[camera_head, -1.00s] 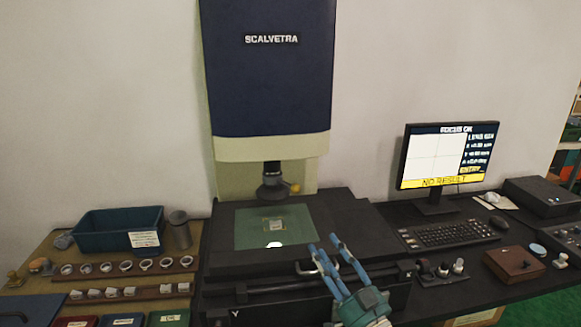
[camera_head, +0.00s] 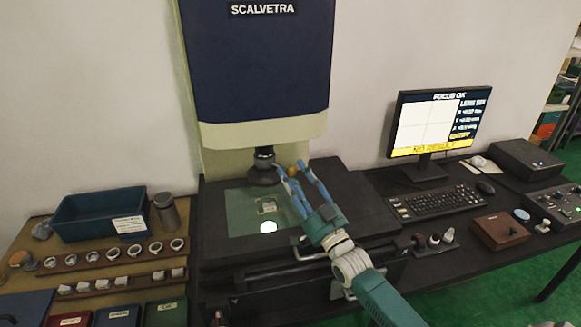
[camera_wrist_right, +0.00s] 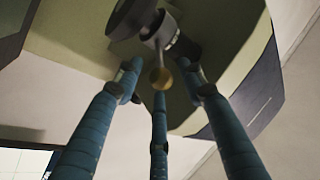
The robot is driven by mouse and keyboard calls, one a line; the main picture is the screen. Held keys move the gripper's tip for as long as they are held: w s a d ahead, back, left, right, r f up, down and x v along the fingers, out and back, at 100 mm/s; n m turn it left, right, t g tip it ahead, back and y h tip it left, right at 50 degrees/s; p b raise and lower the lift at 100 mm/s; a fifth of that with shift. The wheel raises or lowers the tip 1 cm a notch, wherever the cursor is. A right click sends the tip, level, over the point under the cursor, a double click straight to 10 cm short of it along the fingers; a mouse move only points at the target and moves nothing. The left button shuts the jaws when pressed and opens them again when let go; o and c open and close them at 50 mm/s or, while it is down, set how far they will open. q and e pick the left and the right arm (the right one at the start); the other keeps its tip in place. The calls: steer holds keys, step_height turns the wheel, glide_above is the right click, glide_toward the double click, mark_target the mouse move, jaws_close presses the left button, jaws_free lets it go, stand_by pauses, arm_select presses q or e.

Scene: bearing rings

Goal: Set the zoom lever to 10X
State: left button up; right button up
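The zoom lever is a short rod with a yellow ball knob (camera_head: 292,173) at the side of the dark lens (camera_head: 264,168) under the blue SCALVETRA head. In the right wrist view the knob (camera_wrist_right: 160,78) hangs on its rod just beyond the fingers, with the lens barrel (camera_wrist_right: 135,18) behind it. My right gripper (camera_head: 289,167) is open, with its blue fingers spread and pointing up at the lever. In the wrist view the knob appears between the fingertips; whether any finger touches it I cannot tell. No scale marks on the lever are readable. My left gripper is not in view.
The dark stage with its greenish glass plate (camera_head: 235,220) lies below the lens, a small part on it. Left are a teal bin (camera_head: 75,222) and racks of rings. Right are a keyboard (camera_head: 435,203) and a monitor (camera_head: 402,135) reading NO RESULT.

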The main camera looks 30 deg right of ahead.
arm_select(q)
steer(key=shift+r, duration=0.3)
arm_select(e)
steer(key=shift+x, duration=0.8)
steer(key=shift+c, duration=0.5)
jaws_close()
